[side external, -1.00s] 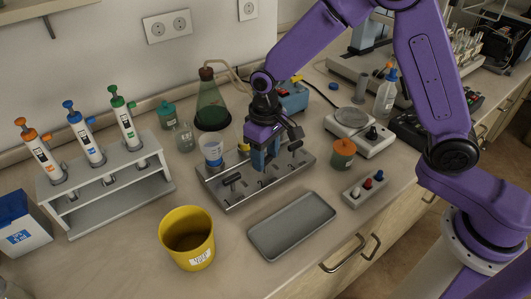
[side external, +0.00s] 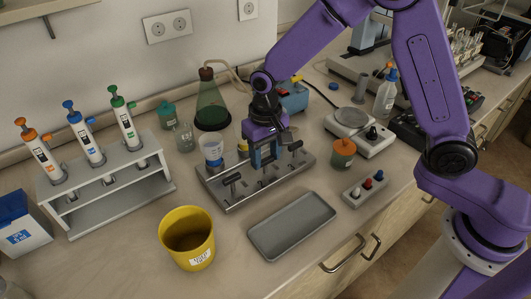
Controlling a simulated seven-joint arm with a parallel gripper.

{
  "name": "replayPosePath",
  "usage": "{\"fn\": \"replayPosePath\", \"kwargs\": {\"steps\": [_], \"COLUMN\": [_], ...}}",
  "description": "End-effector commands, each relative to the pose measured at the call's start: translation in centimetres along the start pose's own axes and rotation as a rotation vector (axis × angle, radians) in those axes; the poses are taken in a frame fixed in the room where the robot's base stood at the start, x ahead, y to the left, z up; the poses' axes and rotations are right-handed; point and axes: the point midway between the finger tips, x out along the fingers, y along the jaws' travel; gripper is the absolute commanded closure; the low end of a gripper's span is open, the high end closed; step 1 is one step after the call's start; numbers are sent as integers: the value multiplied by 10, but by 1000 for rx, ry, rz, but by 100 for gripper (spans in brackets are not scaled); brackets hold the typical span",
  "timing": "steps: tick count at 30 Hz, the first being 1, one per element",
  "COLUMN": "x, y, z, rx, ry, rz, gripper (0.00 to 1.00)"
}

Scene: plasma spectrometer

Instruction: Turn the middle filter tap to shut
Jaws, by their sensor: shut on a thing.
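The metal filter manifold (side external: 240,201) stands on the bench, with a row of black taps along its top. The left tap (side external: 231,180) and the right tap (side external: 295,147) are in plain view. My gripper (side external: 263,163) points down over the middle of the manifold, its blue fingers on either side of the middle tap. It is shut on that tap, whose handle is mostly hidden by the fingers, so its exact angle cannot be read.
A grey tray (side external: 291,226) and a yellow bin (side external: 187,238) stand in front. An orange-lidded jar (side external: 343,153) and a switch box (side external: 366,188) are to the right. A green flask (side external: 211,107) stands behind, and a pipette rack (side external: 108,190) is at left.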

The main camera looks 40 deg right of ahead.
Motion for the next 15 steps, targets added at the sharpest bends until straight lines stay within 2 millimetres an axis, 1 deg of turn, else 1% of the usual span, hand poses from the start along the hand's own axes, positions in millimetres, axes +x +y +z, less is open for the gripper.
{"fn": "replayPosePath", "kwargs": {"steps": [2,3,5,6,15], "x": [-1,-1,-1,-1,-2], "y": [0,0,0,0,0], "z": [0,0,0,0,0], "rx": [5,5,4,4,2], "ry": [1,1,1,1,1], "rz": [-2,-2,-2,-2,-2], "gripper": [82,48,28,26,26]}}
